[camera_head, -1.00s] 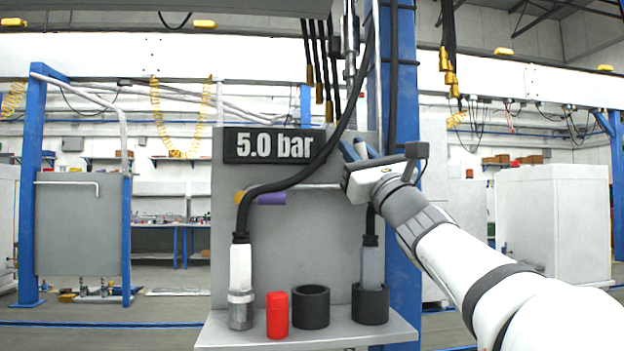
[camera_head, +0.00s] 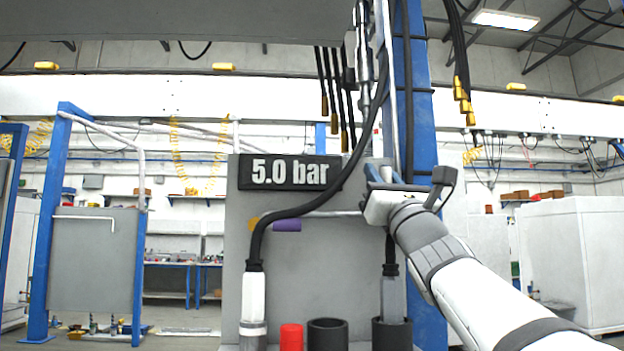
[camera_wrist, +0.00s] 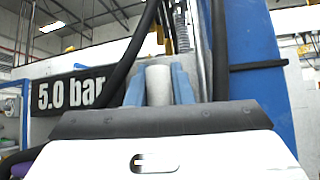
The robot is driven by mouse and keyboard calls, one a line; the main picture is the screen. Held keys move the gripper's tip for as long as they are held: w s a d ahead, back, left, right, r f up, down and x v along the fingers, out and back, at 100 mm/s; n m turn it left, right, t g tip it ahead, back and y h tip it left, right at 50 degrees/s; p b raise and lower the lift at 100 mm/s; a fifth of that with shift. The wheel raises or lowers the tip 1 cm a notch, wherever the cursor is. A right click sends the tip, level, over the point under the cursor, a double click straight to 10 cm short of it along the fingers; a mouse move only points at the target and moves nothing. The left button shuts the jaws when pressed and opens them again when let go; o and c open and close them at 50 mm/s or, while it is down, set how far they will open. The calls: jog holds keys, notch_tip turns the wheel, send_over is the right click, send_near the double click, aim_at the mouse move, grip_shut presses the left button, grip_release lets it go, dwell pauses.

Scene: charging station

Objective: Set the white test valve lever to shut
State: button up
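The white lever (camera_wrist: 159,86) shows in the wrist view as a pale upright cylinder between my two blue fingers. My gripper (camera_head: 381,176) is at the right edge of the grey panel (camera_head: 322,255), beside the blue post. In the wrist view my gripper (camera_wrist: 159,88) has one finger on each side of the lever, and both seem to touch it. In the head view the lever is mostly hidden by my gripper. A black sign (camera_head: 290,173) on the panel reads 5.0 bar; part of it also shows in the wrist view (camera_wrist: 69,92).
Below are a red cylinder (camera_head: 291,338) and a black cup (camera_head: 327,336). A blue post (camera_head: 421,130) stands close behind my gripper.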

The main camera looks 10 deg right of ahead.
jog(key=shift+o, duration=0.8)
jog(key=shift+s, duration=0.2)
jog(key=shift+o, duration=1.3)
jog(key=b+v, duration=0.6)
jog(key=v, duration=0.1)
jog(key=shift+s+f, duration=0.3)
